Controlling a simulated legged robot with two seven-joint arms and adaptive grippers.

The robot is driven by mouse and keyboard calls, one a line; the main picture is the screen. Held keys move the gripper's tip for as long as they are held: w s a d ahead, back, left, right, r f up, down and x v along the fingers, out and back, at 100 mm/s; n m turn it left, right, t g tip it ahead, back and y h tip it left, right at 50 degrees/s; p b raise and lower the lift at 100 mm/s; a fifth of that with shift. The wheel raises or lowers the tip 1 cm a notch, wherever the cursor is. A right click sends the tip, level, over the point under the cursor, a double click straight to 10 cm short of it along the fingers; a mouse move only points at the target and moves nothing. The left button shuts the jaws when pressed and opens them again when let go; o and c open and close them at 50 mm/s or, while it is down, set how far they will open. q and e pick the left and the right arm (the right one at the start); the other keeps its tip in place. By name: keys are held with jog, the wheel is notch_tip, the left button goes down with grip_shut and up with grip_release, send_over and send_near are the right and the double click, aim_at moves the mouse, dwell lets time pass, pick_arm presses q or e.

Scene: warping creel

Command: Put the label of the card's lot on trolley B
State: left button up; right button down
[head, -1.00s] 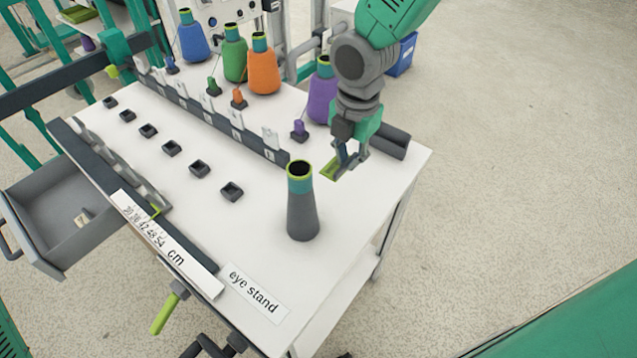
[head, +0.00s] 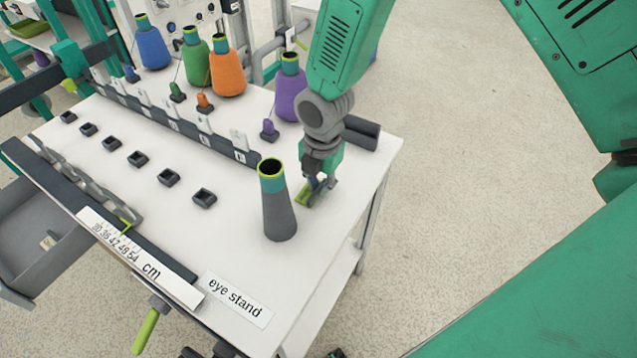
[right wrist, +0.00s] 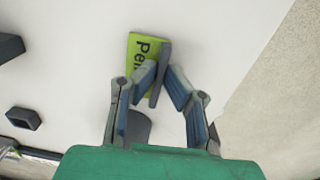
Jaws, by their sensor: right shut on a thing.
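My right gripper (head: 322,184) is over the right end of the white table, beside the grey cone. It is shut on a yellow-green label (head: 307,197), which also shows in the right wrist view (right wrist: 139,52) with dark lettering beginning "pe"; the rest is covered by a grey piece and my fingers. I cannot tell whether the label touches the table. The card and trolley B cannot be made out. My left gripper is out of view.
A grey cone (head: 279,212) with a teal and yellow-green top stands close left of the gripper. Purple (head: 290,98), orange (head: 228,76), green and blue cones stand behind. A dark tray (head: 361,133) lies at the table's right edge. An open drawer (head: 35,230) is at left.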

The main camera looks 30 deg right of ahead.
jog(key=shift+d+f, duration=0.1)
jog(key=shift+d, duration=0.05)
jog(key=c, duration=1.8)
grip_release()
jog(key=shift+d, duration=0.2)
jog(key=shift+o, duration=0.8)
jog(key=shift+d+f, duration=0.15)
jog(key=shift+d, duration=0.15)
